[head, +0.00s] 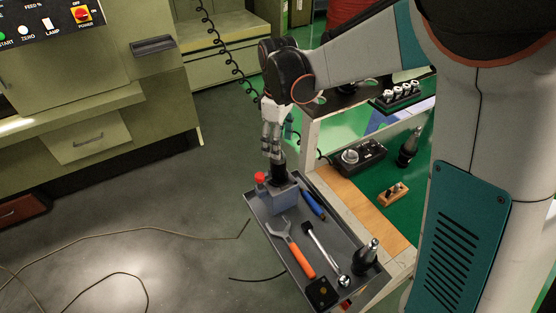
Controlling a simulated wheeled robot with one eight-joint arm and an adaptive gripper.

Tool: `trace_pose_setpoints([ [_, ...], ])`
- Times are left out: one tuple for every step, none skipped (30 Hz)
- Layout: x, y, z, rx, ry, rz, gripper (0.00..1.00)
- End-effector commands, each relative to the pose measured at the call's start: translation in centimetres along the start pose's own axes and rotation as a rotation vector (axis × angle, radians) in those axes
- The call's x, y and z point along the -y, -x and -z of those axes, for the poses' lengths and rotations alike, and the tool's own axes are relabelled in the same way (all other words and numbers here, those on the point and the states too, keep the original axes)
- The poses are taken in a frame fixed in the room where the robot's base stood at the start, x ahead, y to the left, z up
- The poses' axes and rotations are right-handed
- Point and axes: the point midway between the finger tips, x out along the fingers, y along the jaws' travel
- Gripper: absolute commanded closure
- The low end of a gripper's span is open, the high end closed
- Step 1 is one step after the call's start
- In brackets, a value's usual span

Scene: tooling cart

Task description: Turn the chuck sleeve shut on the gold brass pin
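My gripper (271,153) points down over the near cart's grey tray (254,206). Its fingertips are at or just above a dark chuck sleeve (279,172), which stands upright on a blue-grey block (285,199). From this view I cannot tell whether the fingers touch the sleeve or how far apart they are. I cannot make out a gold brass pin; the gripper and sleeve may hide it.
A red-capped item (261,180) stands close left of the block. An orange-handled wrench (292,248), a ratchet (326,254), a blue-handled tool (313,204) and a dark tool holder (367,258) share the tray. A small wooden rack (393,195) sits on the cart's green top.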

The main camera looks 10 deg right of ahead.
Motion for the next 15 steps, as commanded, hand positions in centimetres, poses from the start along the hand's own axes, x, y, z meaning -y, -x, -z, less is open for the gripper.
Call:
trace_pose_setpoints([
  [-0.1, -1.3, 0.0, 0.0, 0.0, 0.0, 0.39],
  [-0.1, -1.9, 0.0, 0.0, 0.0, 0.0, 0.39],
  [0.0, -2.7, 0.0, 0.0, 0.0, 0.0, 0.39],
  [0.0, -3.2, 0.0, 0.0, -0.001, 0.0, 0.39],
  [-0.1, -3.8, 0.0, 0.0, -0.001, 0.0, 0.39],
  [0.0, -4.5, 0.0, 0.0, -0.001, 0.0, 0.39],
  [0.0, -5.0, 0.0, 0.0, -0.001, 0.0, 0.39],
  [0.0, -5.4, 0.0, 0.0, -0.001, 0.0, 0.39],
  [0.0, -6.0, 0.0, 0.0, -0.001, 0.0, 0.39],
  [0.0, -6.3, 0.0, 0.0, -0.001, 0.0, 0.39],
  [0.0, -6.7, 0.0, 0.0, -0.001, 0.0, 0.39],
  [0.0, -7.0, 0.0, 0.0, -0.001, 0.0, 0.39],
  [0.0, -7.3, 0.0, 0.0, -0.001, 0.0, 0.39],
  [0.0, -7.5, 0.0, 0.0, -0.001, 0.0, 0.39],
  [0.0, -7.7, 0.0, 0.0, -0.001, 0.0, 0.39],
])
